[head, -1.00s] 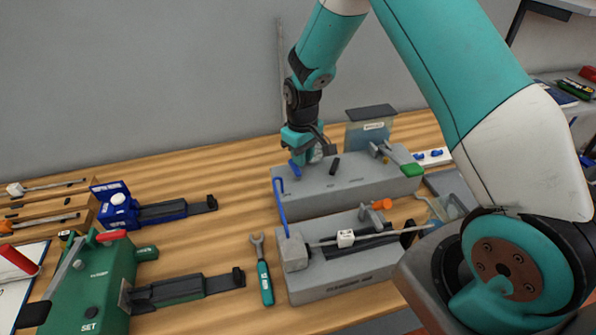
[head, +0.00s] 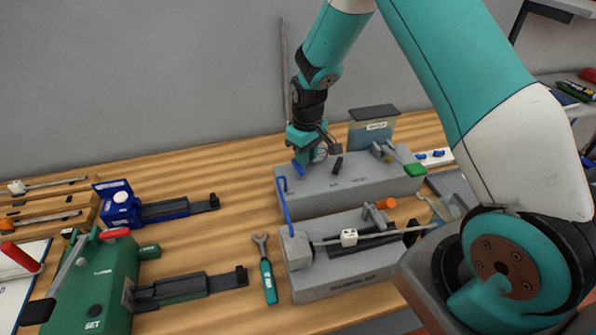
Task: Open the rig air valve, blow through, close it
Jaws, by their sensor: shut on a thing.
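A small blue handle (head: 299,169), which looks like the air valve's lever, shows at the rig's left end, just under my gripper (head: 302,160). My gripper points down from above and is shut on this handle; the fingertips are small and partly hidden, so the exact grip is unclear. A blue hose (head: 286,205) runs from the rig's left end down to the front grey block (head: 297,250). The handle's turn angle cannot be made out.
A front grey fixture (head: 345,283) holds a rod with a white block (head: 349,237). A teal wrench (head: 268,280) lies left of it. A blue device (head: 122,205) and a green device (head: 105,280) stand at left. Bare wood lies between them and the rig.

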